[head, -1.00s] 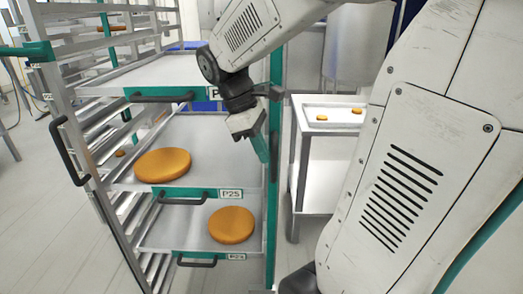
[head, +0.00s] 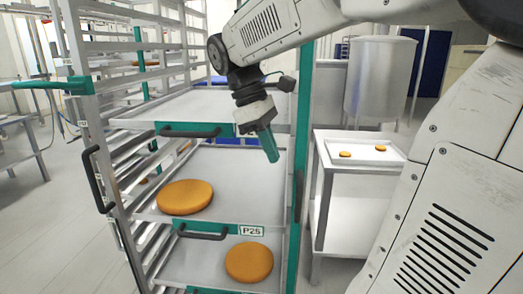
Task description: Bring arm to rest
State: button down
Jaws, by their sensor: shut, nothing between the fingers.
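My gripper (head: 273,153) hangs from my arm in front of the rack, its green fingers pointing down and slightly right. It is shut and empty. It appears in front of the middle tray's right part, apart from the orange rounds. One orange round (head: 185,197) lies on the left of the middle tray (head: 225,165). Another orange round (head: 249,262) lies on the tray below (head: 205,262).
The rack (head: 296,190) has a green-edged right post close to my gripper. A top tray (head: 200,105) looks empty. A white side table (head: 345,190) holds a tray with two small orange pieces (head: 345,154). A steel vat (head: 380,80) stands behind. Floor is clear at left.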

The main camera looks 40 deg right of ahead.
dwell(0.3)
jog(key=s+a+f+m+t+y, duration=0.2)
jog(key=s+a+f+m+t, duration=0.3)
jog(key=s+a+f, duration=0.4)
jog(key=shift+s+a+f+m, duration=0.4)
jog(key=shift+s+a+m, duration=0.2)
jog(key=shift+s+a, duration=0.55)
